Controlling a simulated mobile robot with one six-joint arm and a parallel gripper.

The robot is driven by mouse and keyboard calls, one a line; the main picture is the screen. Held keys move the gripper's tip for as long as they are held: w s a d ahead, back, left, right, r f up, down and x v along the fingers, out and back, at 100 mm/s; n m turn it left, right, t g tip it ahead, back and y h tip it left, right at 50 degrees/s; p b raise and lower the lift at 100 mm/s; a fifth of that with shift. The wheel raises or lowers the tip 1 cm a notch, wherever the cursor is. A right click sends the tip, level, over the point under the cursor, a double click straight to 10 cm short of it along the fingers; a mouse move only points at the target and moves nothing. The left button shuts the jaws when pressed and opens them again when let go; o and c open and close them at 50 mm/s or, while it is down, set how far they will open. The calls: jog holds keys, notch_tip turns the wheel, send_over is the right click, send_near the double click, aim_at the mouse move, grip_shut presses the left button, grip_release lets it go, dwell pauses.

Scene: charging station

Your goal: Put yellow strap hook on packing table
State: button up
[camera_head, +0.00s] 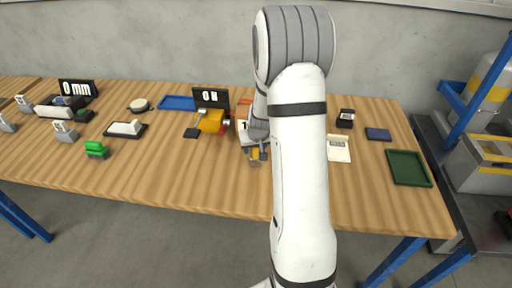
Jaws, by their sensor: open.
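My gripper (256,152) is low over the wooden table (180,178), just left of my arm. It is open. A small yellow piece (254,157) shows at its fingertips; it may be the yellow strap hook, but it is too small to be sure. I cannot tell whether the fingers touch it. My arm hides part of the table behind and to the right of the gripper.
A yellow device (211,121) stands before a black sign (211,98). A green tray (408,168) lies at the right, a blue tray (178,102) at the back. The table's front middle is clear.

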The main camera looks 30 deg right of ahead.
jog(key=shift+s+r, duration=0.1)
jog(key=shift+r, duration=0.4)
jog(key=d+v, duration=0.1)
jog(key=v, duration=1)
jog(key=s+a+r+n, duration=0.1)
jog(key=s+a+r, duration=0.3)
jog(key=s+a, duration=0.4)
jog(key=s+a+r+n+g+y, duration=0.1)
jog(key=s+a+r, duration=0.3)
jog(key=s, duration=1)
jog(key=a, duration=0.3)
jog(key=shift+a+g, duration=0.3)
jog(key=shift+a, duration=0.1)
jog(key=shift+c, duration=0.2)
